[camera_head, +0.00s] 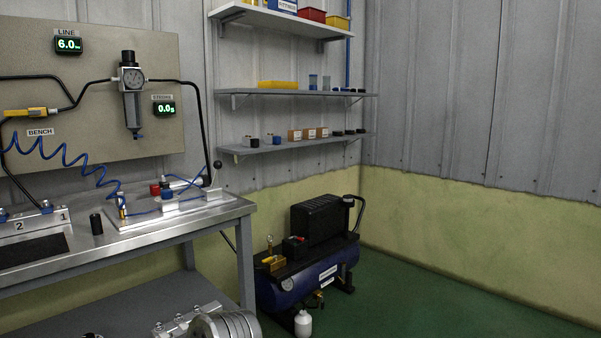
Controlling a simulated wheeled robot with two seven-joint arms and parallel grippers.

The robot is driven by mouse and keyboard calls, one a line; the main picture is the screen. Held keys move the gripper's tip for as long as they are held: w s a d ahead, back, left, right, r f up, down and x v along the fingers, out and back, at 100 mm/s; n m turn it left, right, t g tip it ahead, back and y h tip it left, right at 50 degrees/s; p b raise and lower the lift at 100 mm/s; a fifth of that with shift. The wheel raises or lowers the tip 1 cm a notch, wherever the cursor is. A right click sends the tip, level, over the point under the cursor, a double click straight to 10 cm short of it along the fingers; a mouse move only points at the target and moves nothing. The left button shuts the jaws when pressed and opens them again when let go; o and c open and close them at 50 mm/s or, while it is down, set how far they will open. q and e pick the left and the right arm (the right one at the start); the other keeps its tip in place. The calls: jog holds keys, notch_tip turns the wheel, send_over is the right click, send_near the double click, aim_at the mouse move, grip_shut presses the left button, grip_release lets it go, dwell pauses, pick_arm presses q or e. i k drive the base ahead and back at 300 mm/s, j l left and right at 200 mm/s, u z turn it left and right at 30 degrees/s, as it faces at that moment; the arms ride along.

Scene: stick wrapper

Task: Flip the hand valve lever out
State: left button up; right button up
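A small lever with a black ball knob (217,164) stands up at the right end of the workbench, beside a black hose; it looks like the hand valve lever. Its base and pivot are too small to make out. A white fixture plate (150,215) lies just left of it, with red and blue knobs (160,188) on it. A yellow valve-like part (26,112) sits in the black line on the wall panel at the left. Neither of my grippers shows in this view.
The metal workbench (215,215) fills the left, with a black cylinder (97,224) near its front edge. Metal discs (225,325) sit low at the bottom. A compressor (305,270) stands on the green floor right of the bench. Loaded wall shelves (300,93) hang above. Floor at right is clear.

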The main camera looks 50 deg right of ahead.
aim_at(217, 164)
jog(key=l+z, duration=0.1)
jog(key=z, duration=1.15)
jog(key=i+l+u, duration=0.3)
jog(key=l, duration=0.3)
jog(key=i+l+u, duration=0.15)
jog(key=i+l, duration=0.15)
jog(key=i+l+u, duration=0.15)
jog(key=l, duration=0.25)
jog(key=i+l+u, duration=0.15)
jog(key=l, duration=0.2)
jog(key=i+l+u, duration=0.2)
jog(key=l, duration=0.15)
jog(key=k, duration=0.1)
